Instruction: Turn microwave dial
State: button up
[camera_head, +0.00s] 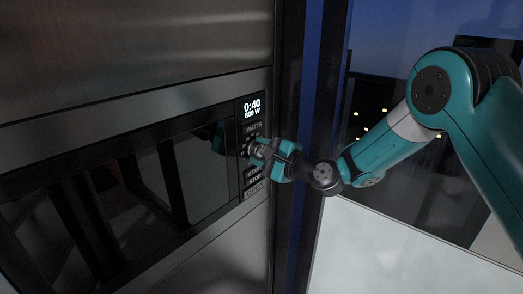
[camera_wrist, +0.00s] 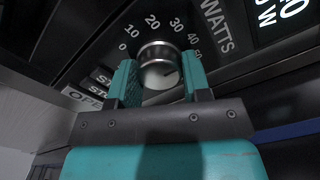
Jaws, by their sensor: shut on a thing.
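The microwave (camera_head: 130,165) is built into a steel front, with a dark glass door and a control strip on its right side. Its display (camera_head: 252,106) reads 0:40 and 800 W. The round silver dial (camera_wrist: 158,62) sits below the display, with numbers from 0 to 50 printed around it. My gripper (camera_wrist: 158,80) is at the dial, with one teal finger on each side of it, shut on it. In the head view my gripper (camera_head: 262,150) hides most of the dial.
Labelled buttons (camera_head: 254,178) including START and STOP lie just below the dial. A dark vertical frame edge (camera_head: 291,100) and a window stand right of the microwave. A pale surface (camera_head: 380,255) lies at the lower right.

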jog(key=o, duration=0.9)
jog(key=shift+o, duration=0.2)
jog(key=b+v, duration=0.7)
jog(key=v, duration=1)
jog(key=shift+s+d, duration=0.2)
